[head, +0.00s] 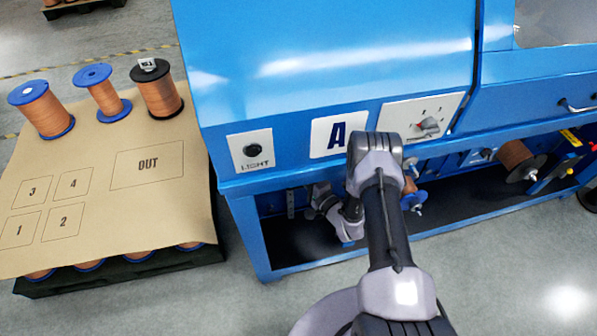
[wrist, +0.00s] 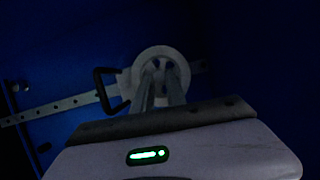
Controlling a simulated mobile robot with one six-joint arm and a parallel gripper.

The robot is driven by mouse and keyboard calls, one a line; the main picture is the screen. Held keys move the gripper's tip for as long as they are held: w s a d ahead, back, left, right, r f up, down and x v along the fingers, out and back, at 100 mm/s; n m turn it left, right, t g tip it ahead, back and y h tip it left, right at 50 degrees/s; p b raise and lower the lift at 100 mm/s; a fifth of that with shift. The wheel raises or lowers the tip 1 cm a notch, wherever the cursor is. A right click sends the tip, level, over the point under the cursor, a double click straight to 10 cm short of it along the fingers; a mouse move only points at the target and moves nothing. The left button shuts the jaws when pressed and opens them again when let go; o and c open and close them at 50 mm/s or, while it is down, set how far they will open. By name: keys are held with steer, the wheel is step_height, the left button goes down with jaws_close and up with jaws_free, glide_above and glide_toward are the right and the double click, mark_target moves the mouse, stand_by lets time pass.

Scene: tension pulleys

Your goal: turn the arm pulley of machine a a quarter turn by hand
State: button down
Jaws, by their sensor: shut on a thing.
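Machine A (head: 320,60) is the blue machine with the "A" plate (head: 338,134) on its front. In the wrist view a pale round pulley (wrist: 160,51) sits on a perforated metal bar (wrist: 66,106). My gripper (wrist: 161,72) is straight in front of the pulley, its two fingers close together over the pulley's middle and shut on it. The fingers cover the lower part of the pulley, and the wrist view is dark. In the head view my arm reaches under the machine's front panel, and the pulley cannot be made out there.
A black loop handle (wrist: 108,90) sits just left of the pulley. A copper spool (head: 517,160) hangs right.

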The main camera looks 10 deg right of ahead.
steer(key=shift+f+m+t, duration=0.1)
steer(key=shift+m+t, duration=0.2)
steer(key=shift+m, duration=0.6)
steer(key=c, duration=1.3)
jaws_free()
steer(key=shift+c, duration=0.2)
steer(key=p+v, duration=0.5)
steer(key=v, duration=1.2)
steer(key=shift+d+f, duration=0.15)
steer(key=shift+f, duration=0.1)
steer(key=shift+s, duration=0.1)
